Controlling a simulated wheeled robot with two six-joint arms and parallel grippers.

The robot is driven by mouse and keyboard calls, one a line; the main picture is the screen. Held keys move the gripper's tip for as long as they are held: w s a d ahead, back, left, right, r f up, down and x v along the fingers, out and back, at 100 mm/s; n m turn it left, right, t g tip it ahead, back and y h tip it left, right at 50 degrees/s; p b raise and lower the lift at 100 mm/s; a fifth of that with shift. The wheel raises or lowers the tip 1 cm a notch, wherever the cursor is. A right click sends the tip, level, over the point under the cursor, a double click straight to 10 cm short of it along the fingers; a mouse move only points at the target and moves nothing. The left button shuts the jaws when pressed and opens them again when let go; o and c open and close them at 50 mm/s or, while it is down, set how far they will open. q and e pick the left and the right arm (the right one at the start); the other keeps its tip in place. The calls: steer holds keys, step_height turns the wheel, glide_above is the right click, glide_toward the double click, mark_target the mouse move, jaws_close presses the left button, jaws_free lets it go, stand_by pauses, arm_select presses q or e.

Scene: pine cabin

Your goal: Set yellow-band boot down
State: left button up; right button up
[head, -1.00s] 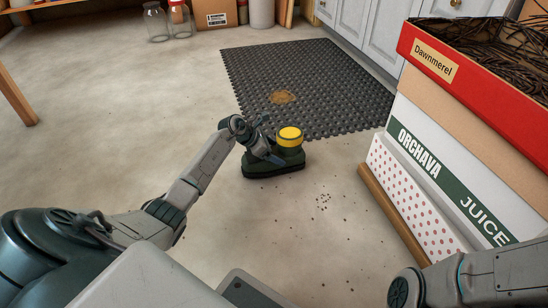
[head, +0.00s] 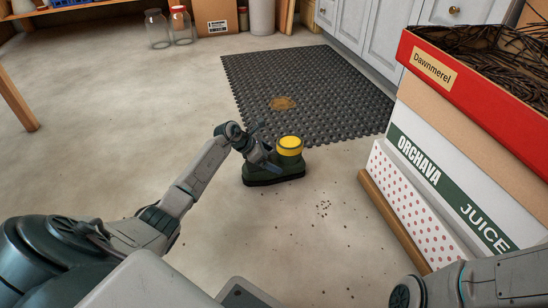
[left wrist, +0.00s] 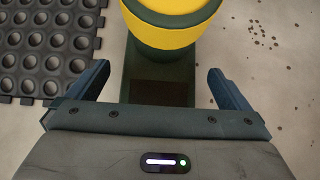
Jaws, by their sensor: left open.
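The yellow-band boot (head: 274,172) stands upright on the concrete floor, just in front of the black rubber mat (head: 300,92). It is dark green with a yellow band (head: 290,146) at its top. My left gripper (head: 262,148) is just above the boot's left side. In the left wrist view the gripper (left wrist: 160,88) is open, with a finger on each side of the boot (left wrist: 160,78) and visible gaps between. My right arm enters at the lower right; its gripper is out of view.
Stacked boxes (head: 450,180) stand at the right, with a red tray (head: 440,75) of dark twigs on top. Dark crumbs (head: 323,208) lie on the floor by the boot. A brown patch (head: 283,103) marks the mat. Glass jars (head: 157,28) stand at the back.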

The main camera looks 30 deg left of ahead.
arm_select(q)
steer(key=p+v, duration=0.5)
steer(key=v, duration=0.4)
steer(key=shift+s+a+r, duration=0.1)
steer(key=shift+s+r, duration=0.05)
steer(key=shift+r, duration=0.2)
steer(key=shift+s+a+r, duration=0.1)
steer(key=shift+s+a, duration=0.05)
steer(key=shift+s, duration=0.05)
stand_by(0.7)
